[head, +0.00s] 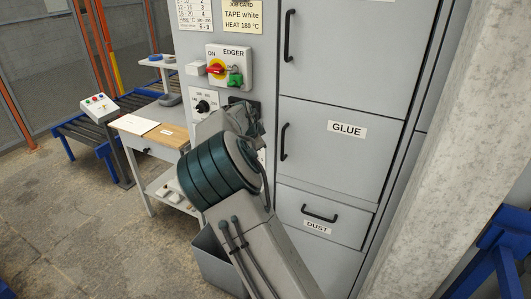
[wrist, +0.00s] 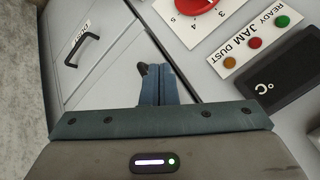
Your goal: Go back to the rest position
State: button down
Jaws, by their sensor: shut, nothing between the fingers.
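My gripper (wrist: 159,84) shows in the wrist view with its two blue-grey fingers together and nothing between them. The fingers stand in front of the grey edger cabinet (wrist: 118,82), and I cannot tell whether they touch it. In the head view my arm reaches up in front of the edger cabinet (head: 328,90), and my fingers are hidden behind the arm.
A work table (head: 143,141) and roller conveyor (head: 76,128) stand left. A concrete pillar (head: 455,150) is at right. Floor (head: 80,220) is clear at lower left.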

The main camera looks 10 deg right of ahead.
jog(key=s+d+r+n+g+y, duration=0.1)
jog(key=s+d+r+n+y, duration=0.2)
jog(key=s, duration=0.6)
jog(key=s+d+r+n+g, duration=0.1)
jog(key=s+d+r, duration=0.35)
jog(key=s, duration=0.35)
jog(key=s+f+n, duration=0.2)
jog(key=s+n, duration=0.8)
jog(key=s, duration=1.9)
jog(key=shift+f+g+b, duration=0.4)
jog(key=shift+d, duration=0.1)
